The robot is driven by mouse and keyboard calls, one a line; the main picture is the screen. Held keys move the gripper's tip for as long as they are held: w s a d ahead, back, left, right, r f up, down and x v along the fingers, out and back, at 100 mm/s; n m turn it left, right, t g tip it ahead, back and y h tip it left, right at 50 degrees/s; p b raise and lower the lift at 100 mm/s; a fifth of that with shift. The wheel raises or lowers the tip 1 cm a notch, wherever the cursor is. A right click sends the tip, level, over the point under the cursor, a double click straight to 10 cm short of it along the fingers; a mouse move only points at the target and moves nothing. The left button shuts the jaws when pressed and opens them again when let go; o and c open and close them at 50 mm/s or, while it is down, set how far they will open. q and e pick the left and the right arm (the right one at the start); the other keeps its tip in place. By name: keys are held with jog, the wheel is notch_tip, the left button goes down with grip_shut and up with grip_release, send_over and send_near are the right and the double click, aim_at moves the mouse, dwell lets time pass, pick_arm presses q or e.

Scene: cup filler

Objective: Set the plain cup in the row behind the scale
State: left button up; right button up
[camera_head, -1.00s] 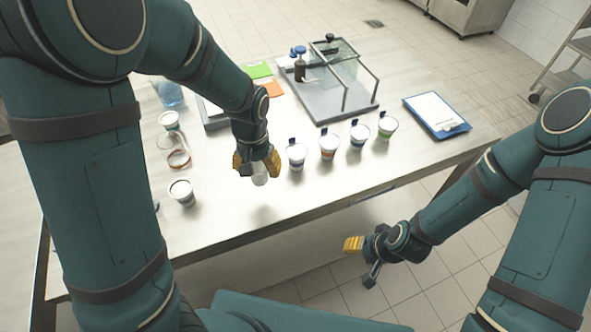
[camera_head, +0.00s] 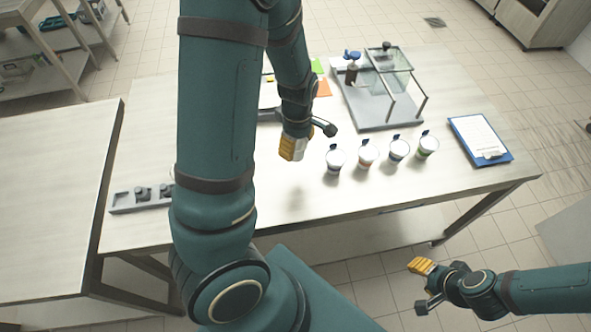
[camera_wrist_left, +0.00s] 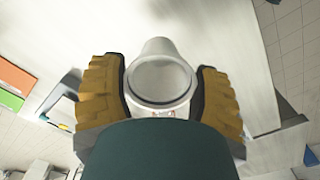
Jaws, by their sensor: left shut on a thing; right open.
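My left gripper (camera_head: 292,148) is shut on a plain white cup (camera_wrist_left: 160,78), which sits between the yellow fingers in the left wrist view. The gripper is above the table, left of a row of lidded cups (camera_head: 335,161) with blue tabs. The scale, a grey base (camera_head: 386,118) with a glass shield (camera_head: 390,72), stands beyond that row as I see it. My right gripper (camera_head: 421,267) is open and empty, off the table's front edge over the floor.
A blue clipboard (camera_head: 480,139) lies at the table's right. A grey tray (camera_head: 124,203) with dark pieces sits at the left front. The table front below the row is clear. My left arm covers the table's left part.

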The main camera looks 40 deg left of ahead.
aim_at(295, 157)
pick_arm(q)
jog(key=shift+s+a+f+n, duration=0.15)
jog(key=shift+a+f+n, duration=0.05)
jog(key=shift+f+n, duration=0.1)
notch_tip(295, 157, down, 5)
jog(key=shift+f+b, duration=0.15)
jog(key=shift+b, duration=0.6)
jog(key=shift+f+b, duration=0.3)
jog(key=shift+f, duration=1.8)
jog(key=shift+r, duration=0.1)
jog(key=o, duration=0.7)
